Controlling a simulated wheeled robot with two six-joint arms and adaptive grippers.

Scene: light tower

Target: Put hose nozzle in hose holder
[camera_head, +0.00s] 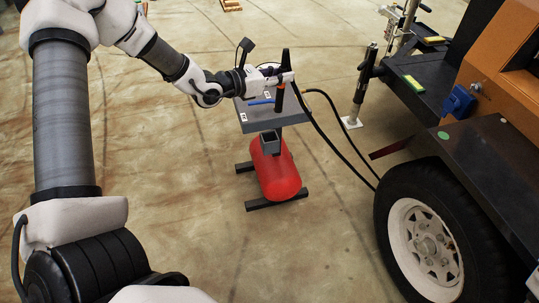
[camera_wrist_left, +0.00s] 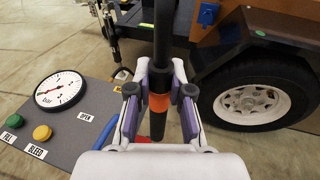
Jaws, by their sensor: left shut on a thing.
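The hose nozzle (camera_head: 279,100) is a dark upright rod with an orange band. My left gripper (camera_head: 284,80) is shut on it and holds it above the right edge of the grey panel. In the left wrist view, the fingers (camera_wrist_left: 160,95) close on both sides of the nozzle (camera_wrist_left: 159,124) near its orange band. A grey, square, open-topped socket (camera_head: 270,147), which looks like the hose holder, is on the near side of the panel, below the nozzle and apart from it. My right gripper is not in view.
A red tank (camera_head: 277,176) on black feet stands under the grey panel (camera_head: 262,118). The panel carries a gauge (camera_wrist_left: 60,90) and buttons. A black hose (camera_head: 345,158) runs right towards the trailer wheel (camera_head: 428,240). The floor left of the tank is clear.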

